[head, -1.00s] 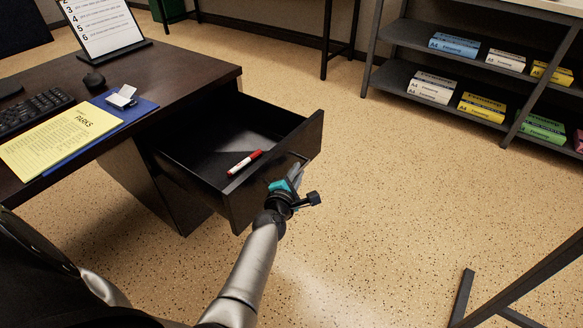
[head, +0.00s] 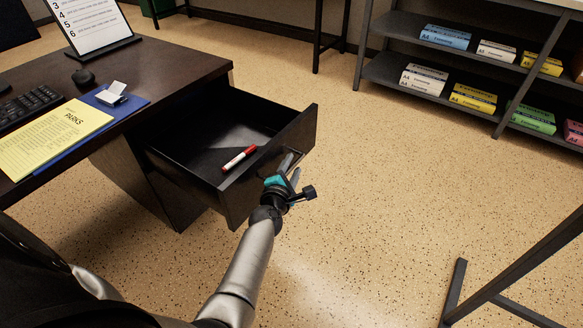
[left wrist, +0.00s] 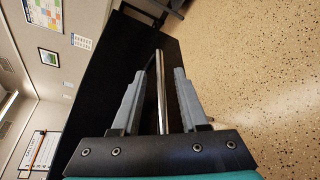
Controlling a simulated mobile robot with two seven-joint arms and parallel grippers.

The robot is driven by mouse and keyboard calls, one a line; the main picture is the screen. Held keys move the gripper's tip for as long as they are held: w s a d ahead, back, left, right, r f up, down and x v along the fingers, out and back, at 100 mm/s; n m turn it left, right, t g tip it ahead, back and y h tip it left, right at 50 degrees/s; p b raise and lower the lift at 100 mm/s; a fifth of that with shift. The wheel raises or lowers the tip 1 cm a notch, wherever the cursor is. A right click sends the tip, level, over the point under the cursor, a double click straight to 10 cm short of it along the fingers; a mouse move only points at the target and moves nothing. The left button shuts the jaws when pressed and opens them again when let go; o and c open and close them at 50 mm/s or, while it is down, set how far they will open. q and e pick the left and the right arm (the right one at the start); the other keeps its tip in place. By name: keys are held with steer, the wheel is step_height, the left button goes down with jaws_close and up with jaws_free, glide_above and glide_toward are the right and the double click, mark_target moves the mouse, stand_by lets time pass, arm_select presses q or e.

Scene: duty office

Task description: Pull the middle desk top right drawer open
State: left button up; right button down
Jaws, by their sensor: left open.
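The dark desk's top right drawer (head: 215,150) stands pulled well out in the head view, its inside showing. A red and white marker (head: 239,158) lies in it near the front. My left gripper (head: 291,170) is at the outer side of the drawer front. In the left wrist view its two grey fingers (left wrist: 160,75) are apart, with the drawer's metal bar handle (left wrist: 161,95) between them. There are visible gaps between bar and fingers. The dark drawer front (left wrist: 100,95) also shows there. My right gripper is not in view.
The desk top (head: 165,65) bears a keyboard (head: 28,108), a mouse (head: 83,77), a yellow pad (head: 55,135) on a blue folder and a document stand (head: 95,30). A shelf (head: 385,72) with paper packs stands at the back right. The floor right of the drawer is clear.

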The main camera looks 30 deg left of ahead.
arm_select(q)
steer(key=shift+s, duration=0.25)
steer(key=p+v, duration=0.2)
steer(key=v, duration=0.4)
steer(key=shift+w+r+p, duration=0.1)
steer(key=shift+p, duration=0.2)
steer(key=p+v, duration=0.2)
steer(key=v, duration=0.7)
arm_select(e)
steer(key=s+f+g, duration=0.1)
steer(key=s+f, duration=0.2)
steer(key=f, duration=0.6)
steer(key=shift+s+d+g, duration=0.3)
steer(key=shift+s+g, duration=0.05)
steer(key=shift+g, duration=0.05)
